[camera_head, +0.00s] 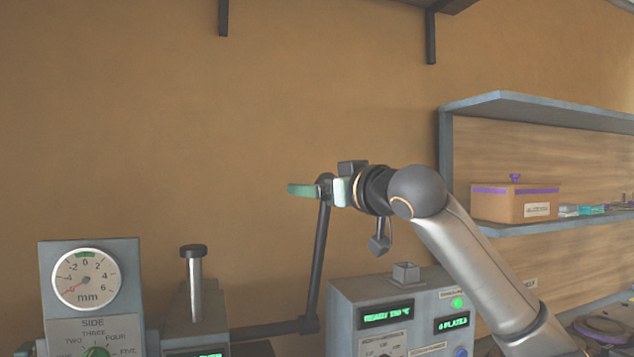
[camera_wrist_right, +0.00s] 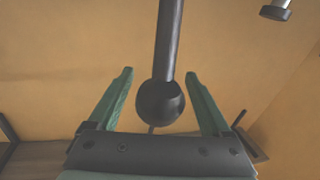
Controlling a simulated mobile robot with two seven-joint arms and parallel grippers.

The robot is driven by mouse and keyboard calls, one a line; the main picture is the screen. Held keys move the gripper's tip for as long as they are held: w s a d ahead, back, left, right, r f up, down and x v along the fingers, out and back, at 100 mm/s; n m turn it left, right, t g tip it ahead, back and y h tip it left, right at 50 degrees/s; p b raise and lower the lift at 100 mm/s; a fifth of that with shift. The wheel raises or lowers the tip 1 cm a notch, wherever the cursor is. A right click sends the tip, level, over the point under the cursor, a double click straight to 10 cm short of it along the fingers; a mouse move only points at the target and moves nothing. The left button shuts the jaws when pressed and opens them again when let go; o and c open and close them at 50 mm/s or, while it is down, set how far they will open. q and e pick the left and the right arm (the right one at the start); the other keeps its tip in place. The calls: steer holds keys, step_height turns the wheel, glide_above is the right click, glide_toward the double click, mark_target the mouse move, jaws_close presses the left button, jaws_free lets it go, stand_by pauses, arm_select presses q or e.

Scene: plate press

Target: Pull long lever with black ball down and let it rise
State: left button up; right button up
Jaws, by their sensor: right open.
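The long lever (camera_head: 319,255) is a dark rod rising nearly upright, tilted slightly right, from a pivot low beside the press. Its black ball (camera_head: 325,179) is at the top. My right gripper (camera_head: 319,190) is at the ball, with one green finger on each side of it. In the right wrist view the black ball (camera_wrist_right: 160,101) sits between the two open fingers of my right gripper (camera_wrist_right: 159,74), with gaps on both sides. The lever rod (camera_wrist_right: 170,40) runs up from it. My left gripper is in neither view.
A dial gauge (camera_head: 85,279) stands at lower left, near a metal post with a dark cap (camera_head: 194,270). A grey control box (camera_head: 344,296) with green displays stands below my right arm. A shelf (camera_head: 540,108) with an orange box (camera_head: 500,205) is at right.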

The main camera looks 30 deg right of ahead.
jaws_close()
stand_by(0.8)
